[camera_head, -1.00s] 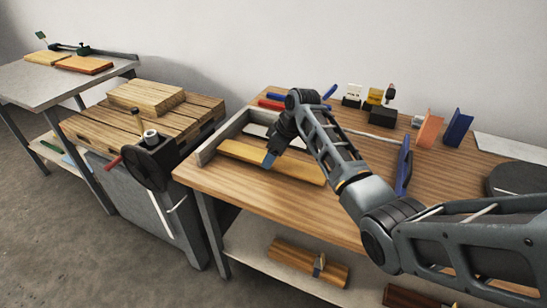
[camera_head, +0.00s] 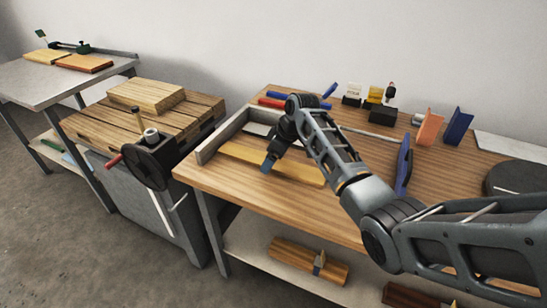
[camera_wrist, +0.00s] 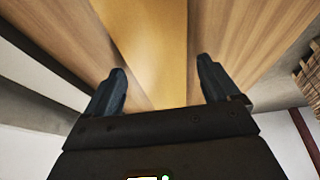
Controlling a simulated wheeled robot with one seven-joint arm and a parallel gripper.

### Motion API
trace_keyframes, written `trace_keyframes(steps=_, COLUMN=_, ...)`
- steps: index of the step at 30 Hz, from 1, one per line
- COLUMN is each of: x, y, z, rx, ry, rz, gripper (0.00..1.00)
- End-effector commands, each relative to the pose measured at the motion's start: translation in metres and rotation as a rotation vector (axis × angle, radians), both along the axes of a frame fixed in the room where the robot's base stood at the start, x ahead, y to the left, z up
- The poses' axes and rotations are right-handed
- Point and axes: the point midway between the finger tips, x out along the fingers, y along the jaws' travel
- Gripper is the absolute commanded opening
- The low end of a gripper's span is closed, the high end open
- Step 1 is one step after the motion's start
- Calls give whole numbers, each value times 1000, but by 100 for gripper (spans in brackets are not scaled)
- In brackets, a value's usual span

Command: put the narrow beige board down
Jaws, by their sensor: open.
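The narrow beige board (camera_head: 303,171), yellowish in this light, lies flat on the wooden bench top (camera_head: 225,182), beside the corner of a grey raised edge. My gripper (camera_head: 267,164) is over the board near its middle in the head view. In the wrist view, the board (camera_wrist: 150,45) runs lengthwise between the two blue fingers of my gripper (camera_wrist: 160,85). The fingers are apart, with a gap on each side of the board. The fingertips' height against the board is hard to tell.
A grey raised edge (camera_head: 222,134) bounds the bench's left side. A blue upright piece (camera_head: 404,165) stands to the right of my arm. Orange (camera_head: 430,130) and blue (camera_head: 458,128) uprights stand farther back. Bench space in front of the board is clear.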

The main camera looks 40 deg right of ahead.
Motion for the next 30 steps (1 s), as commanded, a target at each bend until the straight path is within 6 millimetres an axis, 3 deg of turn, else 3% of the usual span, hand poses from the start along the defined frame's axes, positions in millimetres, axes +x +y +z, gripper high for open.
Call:
trace_keyframes(steps=5, x=-4, y=-2, z=13, rx=-1, ry=-3, rz=-1, gripper=89)
trace_keyframes(steps=19, x=-35, y=-14, z=94, rx=-1, ry=-3, rz=-1, gripper=89)
trace_keyframes(steps=24, x=-41, y=-15, z=109, rx=-1, ry=-1, rz=0, gripper=89)
trace_keyframes(steps=30, x=-43, y=-16, z=112, rx=0, ry=0, rz=0, gripper=89)
